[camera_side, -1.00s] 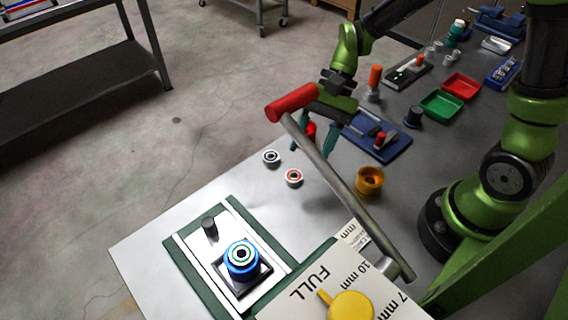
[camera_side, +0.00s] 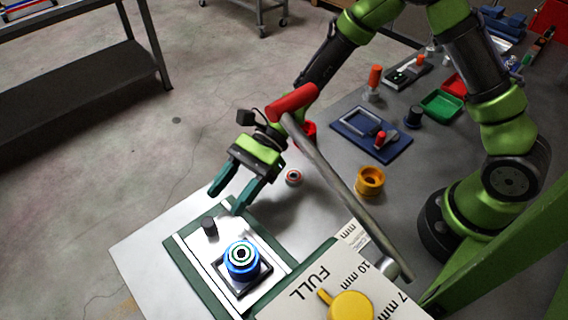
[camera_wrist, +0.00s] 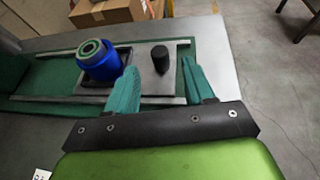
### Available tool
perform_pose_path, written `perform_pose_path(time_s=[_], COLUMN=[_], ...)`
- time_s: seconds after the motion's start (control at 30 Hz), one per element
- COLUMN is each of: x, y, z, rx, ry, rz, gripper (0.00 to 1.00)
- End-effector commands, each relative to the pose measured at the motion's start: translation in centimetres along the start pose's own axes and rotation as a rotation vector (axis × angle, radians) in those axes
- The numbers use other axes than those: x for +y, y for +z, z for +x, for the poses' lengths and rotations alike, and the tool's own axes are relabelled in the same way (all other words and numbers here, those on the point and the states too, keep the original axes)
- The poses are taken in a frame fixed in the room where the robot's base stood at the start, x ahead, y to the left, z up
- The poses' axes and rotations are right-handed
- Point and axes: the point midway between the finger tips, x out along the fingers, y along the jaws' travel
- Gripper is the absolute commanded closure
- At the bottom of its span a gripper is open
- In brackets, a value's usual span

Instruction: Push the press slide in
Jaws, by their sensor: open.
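The press slide (camera_side: 223,250) is a pale plate between rails on a green base (camera_side: 192,272), out to the left of the press panel. It carries a black upright knob (camera_side: 209,227) near its outer end and a blue cup (camera_side: 242,264) holding a ringed bearing (camera_side: 241,253) in a dark square seat. My gripper (camera_side: 227,202) is open and empty, above and slightly behind the knob. In the wrist view the knob (camera_wrist: 160,57) appears between my two teal fingertips (camera_wrist: 160,80), apart from both, with the blue cup (camera_wrist: 99,62) to its left.
The press's red-handled lever (camera_side: 340,175) slants over the table beside my gripper. A panel marked FULL with a yellow knob (camera_side: 350,305) stands at the front.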

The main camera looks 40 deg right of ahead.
Motion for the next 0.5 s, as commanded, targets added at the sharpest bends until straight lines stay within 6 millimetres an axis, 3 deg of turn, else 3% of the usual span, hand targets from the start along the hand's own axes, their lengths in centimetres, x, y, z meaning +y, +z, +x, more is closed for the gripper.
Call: perform_pose_path(time_s=[0.2,0.5], x=[0.1,0.0], y=[0.0,0.0], z=[4.4,6.9], rx=[0.0,0.001], ry=[0.004,0.0], rz=[0.0,-0.002], gripper=[0.47,0.47])
